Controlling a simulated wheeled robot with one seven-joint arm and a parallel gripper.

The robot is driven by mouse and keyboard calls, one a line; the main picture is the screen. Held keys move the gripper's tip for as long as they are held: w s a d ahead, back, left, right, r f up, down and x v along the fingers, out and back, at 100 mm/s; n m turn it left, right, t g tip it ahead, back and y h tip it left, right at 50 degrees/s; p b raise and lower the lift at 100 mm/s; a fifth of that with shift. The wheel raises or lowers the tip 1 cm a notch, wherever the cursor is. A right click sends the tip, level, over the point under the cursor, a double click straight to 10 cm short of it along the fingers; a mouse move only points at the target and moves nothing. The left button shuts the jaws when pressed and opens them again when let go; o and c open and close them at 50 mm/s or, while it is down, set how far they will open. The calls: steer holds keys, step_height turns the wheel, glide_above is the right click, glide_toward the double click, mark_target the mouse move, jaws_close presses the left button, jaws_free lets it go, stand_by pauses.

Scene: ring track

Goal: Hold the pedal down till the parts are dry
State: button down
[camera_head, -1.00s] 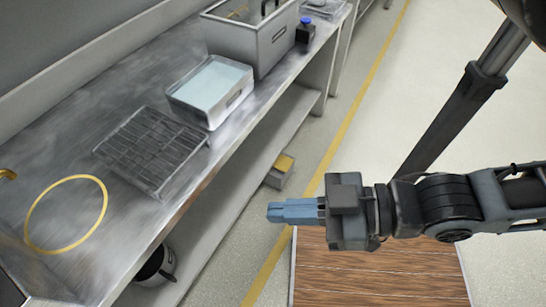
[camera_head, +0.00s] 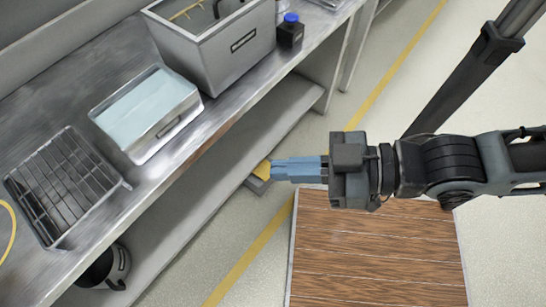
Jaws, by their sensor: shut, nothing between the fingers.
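The pedal (camera_head: 263,171) is a small grey block with a yellow top, low down under the front edge of the bench. My gripper (camera_head: 274,169) is shut and empty, with its blue fingers pointing left. In the picture the fingertips overlap the right part of the pedal and hide some of it. I cannot tell whether they touch it or are above it. No parts can be made out clearly; the wire rack (camera_head: 66,190) on the bench looks empty.
A tray of pale liquid (camera_head: 147,105), a large grey tank (camera_head: 222,55) and a dark bottle with a blue cap (camera_head: 291,32) stand on the bench. A dark pot (camera_head: 105,268) is underneath. A wooden slatted mat (camera_head: 375,250) lies on the floor.

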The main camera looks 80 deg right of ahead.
steer(key=shift+s+d, duration=0.1)
steer(key=shift+d, duration=0.15)
steer(key=w+d+f+n+g+h+b, duration=0.15)
steer(key=d+f+b, duration=0.25)
steer(key=f, duration=0.8)
steer(key=w+d+f+n+g+h+b, duration=0.1)
steer(key=w+d+f+n+g+b, duration=0.25)
steer(key=f, duration=0.85)
steer(key=w+d+f+n+g+h+b, duration=0.15)
steer(key=d+f+b, duration=0.3)
steer(key=f, duration=0.75)
steer(key=w+d+f+n+g+y+b, duration=0.1)
steer(key=d+f+g+b, duration=0.3)
steer(key=d+f, duration=0.6)
steer(key=w+d+f+n+g+y+b, duration=0.2)
steer(key=d+f+n+g+y+b, duration=0.1)
steer(key=d+f+b, duration=0.4)
steer(key=shift+w+d+f+n+g, duration=0.2)
steer(key=shift+d+f+n+g, duration=0.4)
steer(key=shift+d+f, duration=1.1)
